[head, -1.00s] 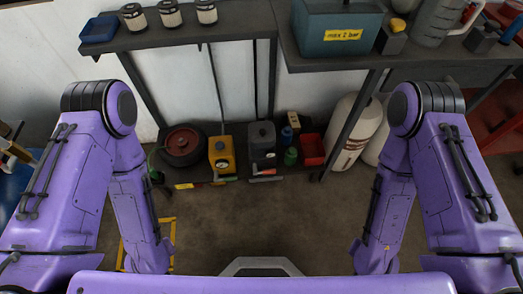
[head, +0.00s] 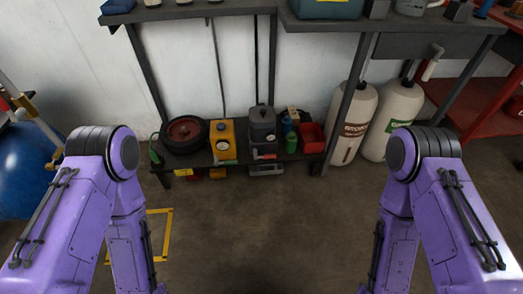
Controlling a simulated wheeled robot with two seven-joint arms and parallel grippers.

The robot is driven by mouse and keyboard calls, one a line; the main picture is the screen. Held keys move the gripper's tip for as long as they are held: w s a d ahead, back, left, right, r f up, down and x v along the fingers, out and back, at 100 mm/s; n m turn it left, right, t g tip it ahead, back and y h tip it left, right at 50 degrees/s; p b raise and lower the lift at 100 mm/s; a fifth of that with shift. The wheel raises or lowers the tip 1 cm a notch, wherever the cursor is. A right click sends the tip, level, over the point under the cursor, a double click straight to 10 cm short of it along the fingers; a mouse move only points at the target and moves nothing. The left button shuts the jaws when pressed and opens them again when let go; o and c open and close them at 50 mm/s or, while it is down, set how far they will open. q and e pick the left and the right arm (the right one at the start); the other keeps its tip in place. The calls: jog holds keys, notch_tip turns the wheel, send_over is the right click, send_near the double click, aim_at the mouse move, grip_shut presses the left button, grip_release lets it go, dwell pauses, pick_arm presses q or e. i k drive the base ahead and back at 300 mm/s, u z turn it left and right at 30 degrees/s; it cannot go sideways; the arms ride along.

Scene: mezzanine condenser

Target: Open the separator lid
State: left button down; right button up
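A teal box (head: 325,9) on the right bench is cut off by the top edge of the head view; only its lower part shows. I cannot tell whether it is the separator, and no lid shows on it. My two purple arms reach down at the left and right edges. Both grippers are below the picture and out of view.
A low shelf holds a red-hubbed wheel (head: 185,134), a yellow can (head: 222,140), a dark grey can (head: 262,124) and a red bin (head: 311,136). Two white cylinders (head: 353,115) stand under the right bench (head: 400,22). A blue sphere (head: 25,165) is at left. The middle floor is clear.

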aim_at(262, 117)
jog(key=k, duration=0.15)
jog(key=z, duration=0.55)
jog(key=i, duration=1)
jog(key=u, duration=0.25)
